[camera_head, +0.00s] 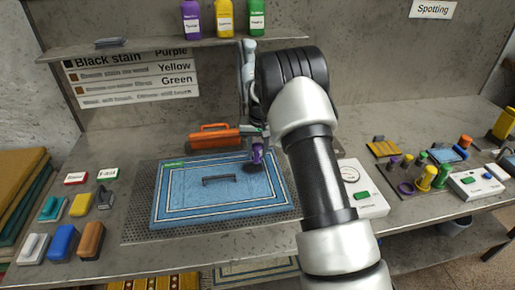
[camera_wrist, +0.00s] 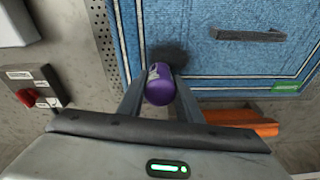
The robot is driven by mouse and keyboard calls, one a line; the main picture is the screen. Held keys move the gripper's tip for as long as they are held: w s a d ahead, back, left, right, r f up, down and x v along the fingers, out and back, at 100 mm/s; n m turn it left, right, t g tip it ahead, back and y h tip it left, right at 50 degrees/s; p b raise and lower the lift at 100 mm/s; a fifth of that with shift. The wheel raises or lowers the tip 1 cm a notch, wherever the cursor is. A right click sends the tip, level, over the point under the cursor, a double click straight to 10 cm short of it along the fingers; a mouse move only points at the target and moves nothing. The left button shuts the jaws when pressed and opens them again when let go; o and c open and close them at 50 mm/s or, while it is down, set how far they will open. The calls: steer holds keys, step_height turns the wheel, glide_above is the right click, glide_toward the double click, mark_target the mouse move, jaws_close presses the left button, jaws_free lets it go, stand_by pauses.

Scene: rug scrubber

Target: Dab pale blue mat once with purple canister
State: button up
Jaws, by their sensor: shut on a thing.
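The pale blue mat (camera_head: 190,200) lies flat on a perforated grey panel, with cream border lines and a green label at its far left corner. It also fills the top of the wrist view (camera_wrist: 220,85). My gripper (camera_wrist: 159,84) is shut on the purple canister (camera_wrist: 160,90), one finger on each side. In the head view the canister (camera_head: 257,153) is upright or slightly tilted at the mat's far right part. A dark round patch (camera_wrist: 170,53) shows on the mat beside the canister. Whether the canister touches the mat is not clear. My arm hides part of the gripper in the head view.
A dark handle (camera_head: 219,180) lies on the mat. An orange handled tool (camera_head: 214,137) stands behind it. A white box with a dial (camera_head: 362,190) is to the right. Small blocks and a blue sponge (camera_head: 64,242) lie left. Purple, yellow and green bottles (camera_head: 223,18) stand on the shelf.

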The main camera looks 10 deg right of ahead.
steer(key=shift+f+b, duration=0.55)
steer(key=shift+f, duration=0.2)
stand_by(0.8)
steer(key=shift+s+f, duration=0.15)
steer(key=shift+f, duration=0.05)
stand_by(1.2)
steer(key=shift+r+p, duration=1.5)
steer(key=shift+r, duration=2.15)
